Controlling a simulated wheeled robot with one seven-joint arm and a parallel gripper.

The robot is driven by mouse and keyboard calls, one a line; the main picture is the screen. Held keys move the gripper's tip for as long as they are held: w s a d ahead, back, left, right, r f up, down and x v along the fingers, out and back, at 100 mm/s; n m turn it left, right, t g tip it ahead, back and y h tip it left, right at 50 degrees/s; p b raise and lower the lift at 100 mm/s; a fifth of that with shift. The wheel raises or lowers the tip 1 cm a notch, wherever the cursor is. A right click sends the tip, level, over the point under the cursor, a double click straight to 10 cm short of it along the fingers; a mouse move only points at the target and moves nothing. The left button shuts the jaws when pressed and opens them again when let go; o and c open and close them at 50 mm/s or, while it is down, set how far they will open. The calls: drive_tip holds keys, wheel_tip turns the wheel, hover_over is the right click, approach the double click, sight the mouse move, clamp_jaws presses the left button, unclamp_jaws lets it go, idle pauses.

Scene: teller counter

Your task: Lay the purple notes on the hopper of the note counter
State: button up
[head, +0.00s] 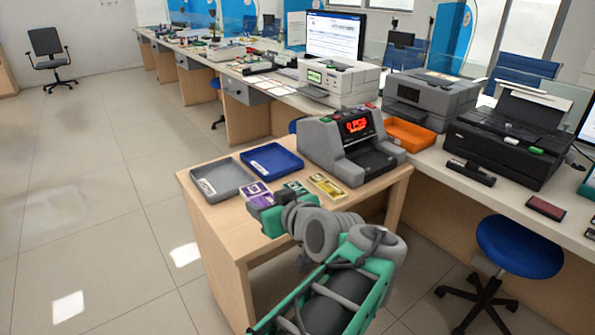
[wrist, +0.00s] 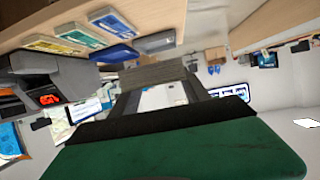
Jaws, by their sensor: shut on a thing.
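The purple notes (head: 255,188) show at the front left of the small wooden table, just past my gripper (head: 262,201). My gripper is shut on them, low over the table beside the grey tray's front corner. The wrist view is upside down. I cannot make out the purple notes clearly between the jaws there. The grey note counter (head: 327,142), with a red lit display, stands at the back right of the table. Part of it shows at the left of the wrist view (wrist: 62,72). I see nothing lying on its hopper.
Teal notes (head: 296,187) and yellow notes (head: 327,187) lie in front of the counter. A grey tray (head: 219,180) and a blue tray (head: 272,160) lie behind them. An orange tray (head: 409,134) and printers stand on the long counter. A blue stool (head: 519,245) is at right.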

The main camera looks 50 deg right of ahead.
drive_tip(key=shift+w+a+f+n+y, duration=0.2)
drive_tip(key=shift+w+a+f, duration=0.1)
drive_tip(key=shift+a+f, duration=0.3)
drive_tip(key=shift+w+a+f+n+y, duration=0.2)
drive_tip(key=shift+w+a+f, duration=0.15)
drive_tip(key=shift+f, duration=0.3)
drive_tip(key=w+d+f+b, duration=0.2)
drive_tip(key=w+d+f, duration=0.3)
drive_tip(key=w, duration=0.2)
hover_over(255, 225)
wheel_tip(255, 225, down, 4)
drive_tip(key=shift+a+f+b, duration=0.1)
drive_tip(key=shift+f+b, duration=0.1)
drive_tip(key=shift+b, duration=0.2)
drive_tip(key=shift+f, duration=1.5)
drive_tip(key=shift+b, duration=0.3)
drive_tip(key=shift+f, duration=0.15)
drive_tip(key=o, duration=1.1)
drive_tip(key=shift+o, duration=0.2)
